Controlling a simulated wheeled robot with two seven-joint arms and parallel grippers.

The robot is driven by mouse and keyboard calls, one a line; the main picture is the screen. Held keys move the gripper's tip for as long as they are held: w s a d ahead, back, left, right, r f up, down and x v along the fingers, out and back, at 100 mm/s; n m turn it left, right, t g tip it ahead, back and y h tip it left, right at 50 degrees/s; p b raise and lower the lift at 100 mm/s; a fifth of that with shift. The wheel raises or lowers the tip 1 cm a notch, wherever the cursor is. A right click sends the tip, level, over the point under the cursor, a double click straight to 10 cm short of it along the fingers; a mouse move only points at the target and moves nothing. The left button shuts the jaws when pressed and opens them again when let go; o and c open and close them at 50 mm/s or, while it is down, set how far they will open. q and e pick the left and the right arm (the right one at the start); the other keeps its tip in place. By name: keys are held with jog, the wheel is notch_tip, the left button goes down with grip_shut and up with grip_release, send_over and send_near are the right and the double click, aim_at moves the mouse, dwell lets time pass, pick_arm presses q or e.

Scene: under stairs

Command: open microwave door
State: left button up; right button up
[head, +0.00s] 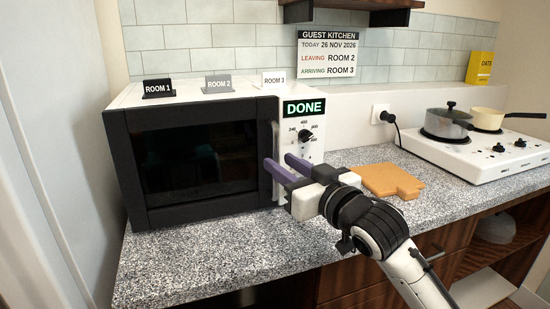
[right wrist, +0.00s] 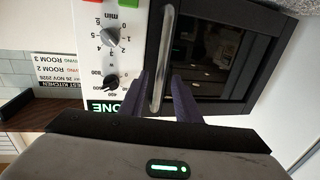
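The white microwave (head: 315,158) stands on the counter, its black-framed door (head: 195,160) shut. A vertical silver handle (head: 275,140) runs down the door's right edge, and the handle also shows in the right wrist view (right wrist: 162,60). My right gripper (head: 278,160) is open at the handle's lower part, its purple fingers pointing at the microwave. In the right wrist view the fingers (right wrist: 160,80) lie on either side of the handle, with gaps visible. I cannot tell whether either finger touches it. My left gripper is not in view.
Small room signs (head: 218,84) stand on the microwave. An orange board (head: 388,180) lies right of my gripper. A white hob (head: 490,155) with a grey pot (head: 447,123) and a cream pan (head: 487,118) is farther right. The speckled counter (head: 190,255) before the door is clear.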

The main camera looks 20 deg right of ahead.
aim_at(277, 161)
jog(key=shift+x, duration=1.85)
grip_shut()
